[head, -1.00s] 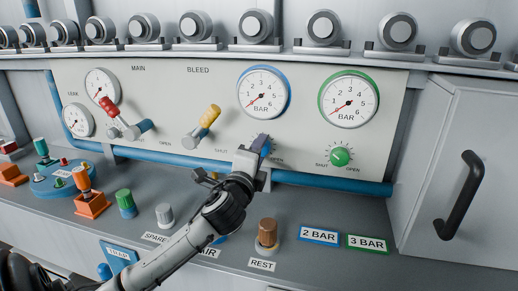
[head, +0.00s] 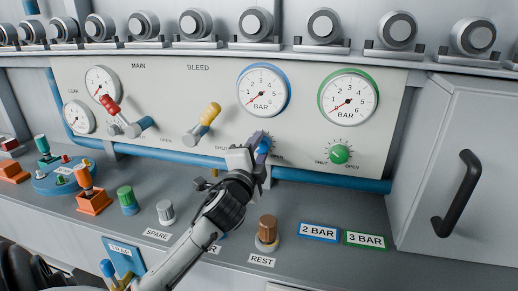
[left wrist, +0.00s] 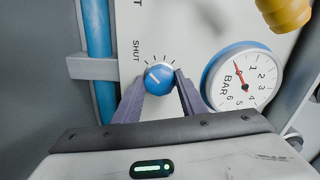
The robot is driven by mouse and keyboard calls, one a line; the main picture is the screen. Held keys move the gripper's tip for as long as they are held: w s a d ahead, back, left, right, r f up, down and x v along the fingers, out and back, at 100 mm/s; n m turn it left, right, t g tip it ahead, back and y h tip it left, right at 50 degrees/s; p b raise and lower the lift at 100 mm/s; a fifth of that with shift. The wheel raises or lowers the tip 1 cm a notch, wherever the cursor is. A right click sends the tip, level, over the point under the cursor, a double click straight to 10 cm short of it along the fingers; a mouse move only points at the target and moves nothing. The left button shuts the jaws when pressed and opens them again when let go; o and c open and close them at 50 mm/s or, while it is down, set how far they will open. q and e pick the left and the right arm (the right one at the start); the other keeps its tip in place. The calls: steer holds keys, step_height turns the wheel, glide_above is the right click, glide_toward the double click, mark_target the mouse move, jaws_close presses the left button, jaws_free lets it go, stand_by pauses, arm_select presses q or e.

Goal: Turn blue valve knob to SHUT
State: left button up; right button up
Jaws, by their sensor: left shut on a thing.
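The blue valve knob (left wrist: 160,77) sits between the two fingers of my left gripper (left wrist: 160,88) in the left wrist view, and the gripper is shut on it. A white line on the knob's face lies at a slant. The word SHUT is printed beside the knob in that view. In the head view my left gripper (head: 258,155) reaches the panel below the blue-rimmed gauge (head: 263,91), and only part of the blue knob (head: 265,146) shows past it. That gauge's needle points to the low end. My right gripper is not in view.
A green knob (head: 340,154) is to the right under the green-rimmed gauge (head: 347,97). A yellow lever (head: 210,114) and a red lever (head: 109,105) stick out to the left. A blue pipe (head: 330,181) runs below the panel. A brown-topped peg (head: 267,229) stands on the bench.

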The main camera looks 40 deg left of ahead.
arm_select(q)
steer(key=o, duration=1)
steer(key=shift+s, duration=0.1)
steer(key=v, duration=1)
steer(key=shift+s+b, duration=0.1)
steer(key=shift+b, duration=0.25)
